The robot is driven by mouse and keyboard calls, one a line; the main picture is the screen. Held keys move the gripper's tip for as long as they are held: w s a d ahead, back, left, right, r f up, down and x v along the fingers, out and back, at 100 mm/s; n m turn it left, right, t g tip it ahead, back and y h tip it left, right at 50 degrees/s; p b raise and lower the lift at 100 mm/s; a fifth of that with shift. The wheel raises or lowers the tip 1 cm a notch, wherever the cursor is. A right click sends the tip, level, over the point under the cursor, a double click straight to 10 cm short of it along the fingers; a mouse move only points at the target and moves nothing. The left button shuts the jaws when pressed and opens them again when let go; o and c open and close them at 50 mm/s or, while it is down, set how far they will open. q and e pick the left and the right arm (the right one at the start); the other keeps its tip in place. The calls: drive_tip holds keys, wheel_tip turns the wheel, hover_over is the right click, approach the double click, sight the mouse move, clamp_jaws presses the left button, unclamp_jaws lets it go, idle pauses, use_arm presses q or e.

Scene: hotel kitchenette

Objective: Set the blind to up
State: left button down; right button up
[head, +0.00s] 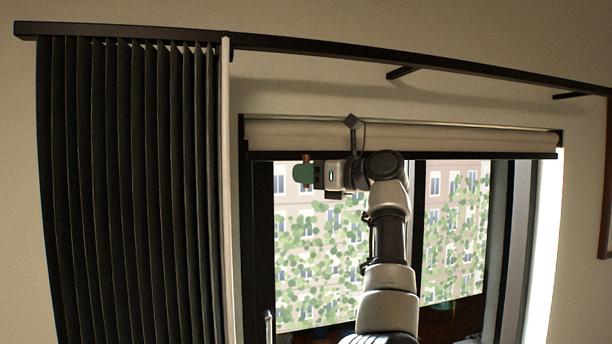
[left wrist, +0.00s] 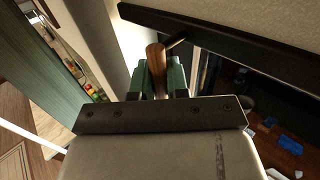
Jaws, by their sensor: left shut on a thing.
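The blind (head: 400,137) is a pale fabric roll at the top of the window, with a dark bar (head: 450,155) along its lower edge. It is gathered up high, and most of the glass below is uncovered. My left gripper (head: 306,174) is just below the bar near the window's left side and points left. Its green fingers are shut on a brown wooden piece (left wrist: 156,68), which shows between them in the left wrist view. I cannot tell how this piece joins the blind. My right gripper is not in view.
A dark pleated curtain (head: 130,190) hangs at the left from a long dark rail (head: 320,50) above the window. A pale upright edge (head: 226,190) borders the curtain. The window's dark frame (head: 262,230) stands close to my left gripper.

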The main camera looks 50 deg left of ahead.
use_arm(q)
drive_tip(key=shift+s+r, duration=0.1)
drive_tip(key=shift+r, duration=0.35)
drive_tip(key=c, duration=1.5)
unclamp_jaws()
drive_tip(key=shift+c, duration=0.2)
drive_tip(key=o, duration=0.4)
drive_tip(key=shift+f, duration=0.15)
drive_tip(key=shift+d, duration=0.1)
drive_tip(key=b+v, duration=0.3)
drive_tip(key=v, duration=0.7)
drive_tip(key=shift+d, duration=0.35)
